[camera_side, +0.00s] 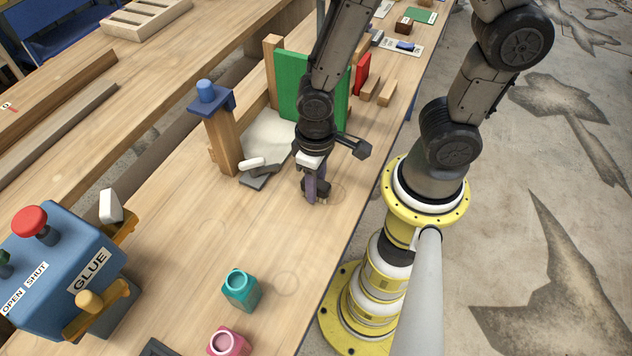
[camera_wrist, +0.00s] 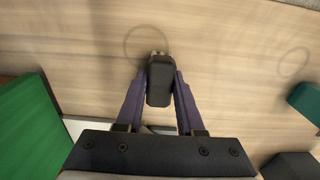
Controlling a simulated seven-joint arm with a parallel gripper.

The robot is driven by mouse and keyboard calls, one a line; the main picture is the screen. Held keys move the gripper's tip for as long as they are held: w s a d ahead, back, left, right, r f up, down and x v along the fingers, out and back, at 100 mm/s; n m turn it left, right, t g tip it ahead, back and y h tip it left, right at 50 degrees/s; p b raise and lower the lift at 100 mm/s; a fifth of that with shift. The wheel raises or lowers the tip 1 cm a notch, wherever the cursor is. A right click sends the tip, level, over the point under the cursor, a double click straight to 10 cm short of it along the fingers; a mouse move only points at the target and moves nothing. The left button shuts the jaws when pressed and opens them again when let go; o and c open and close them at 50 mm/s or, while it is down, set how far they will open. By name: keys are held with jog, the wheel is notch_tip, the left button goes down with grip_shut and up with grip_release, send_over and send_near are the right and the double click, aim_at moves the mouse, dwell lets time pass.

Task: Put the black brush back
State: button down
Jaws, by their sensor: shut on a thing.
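My gripper (camera_side: 313,195) is low over the wooden bench, close to its right edge in the side view. In the wrist view my gripper (camera_wrist: 160,85) has its two purple fingers closed on the sides of the black brush (camera_wrist: 160,88). The brush shows as a dark rounded block with a small pale tip at its far end. In the side view the brush (camera_side: 324,188) is a small dark shape partly hidden by the fingers. I cannot tell whether it touches the bench.
A green panel (camera_side: 291,85) and a wooden post with a blue top (camera_side: 222,135) stand behind my gripper. A teal pot (camera_side: 240,290), a pink pot (camera_side: 228,342) and the blue glue box (camera_side: 62,262) stand towards the front. Bare bench lies between.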

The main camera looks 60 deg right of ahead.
jog(key=c, duration=0.5)
grip_release()
jog(key=shift+f, duration=0.15)
notch_tip(320, 180, up, 12)
jog(key=s+d+r+t, duration=0.1)
jog(key=d+r+t, duration=0.1)
jog(key=r, duration=0.1)
jog(key=s+d+r+t, duration=0.1)
jog(key=d+r, duration=0.2)
jog(key=r, duration=0.1)
jog(key=s+d+r+t, duration=0.1)
jog(key=d+r+t, duration=0.1)
jog(key=d+r, duration=0.1)
jog(key=shift+s+r+t, duration=0.25)
jog(key=shift+r+t, duration=0.05)
jog(key=shift+r, duration=0.45)
